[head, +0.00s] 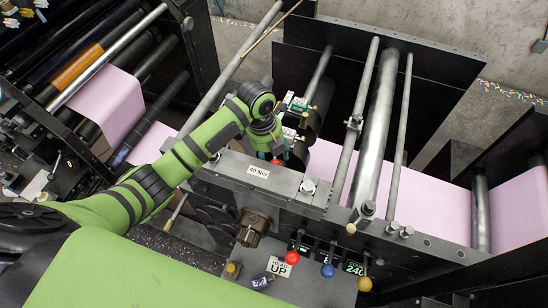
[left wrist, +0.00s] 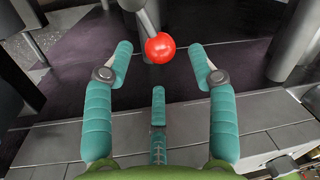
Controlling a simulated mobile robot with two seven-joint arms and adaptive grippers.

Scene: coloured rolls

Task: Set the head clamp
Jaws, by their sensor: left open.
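My left gripper (head: 280,152) is at the end of the green arm, over the machine's dark front plate. In the left wrist view its teal fingers (left wrist: 162,62) are spread wide, with nothing held. A red ball knob (left wrist: 160,48) on a grey lever (left wrist: 146,16) shows between and beyond the fingertips, apart from them as far as I can see. In the head view a bit of red (head: 277,162) shows beside the gripper; the fingers hide most of it. I cannot tell which part is the head clamp. My right gripper is in neither view.
A red knob (head: 291,257), a blue knob (head: 328,270) and a yellow knob (head: 364,284) stand on the front face, near a "HEAD UP" label (head: 279,266). Steel rollers (head: 375,125) and a pink web (head: 430,206) lie right of the arm. A torque label (head: 258,171) marks the plate.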

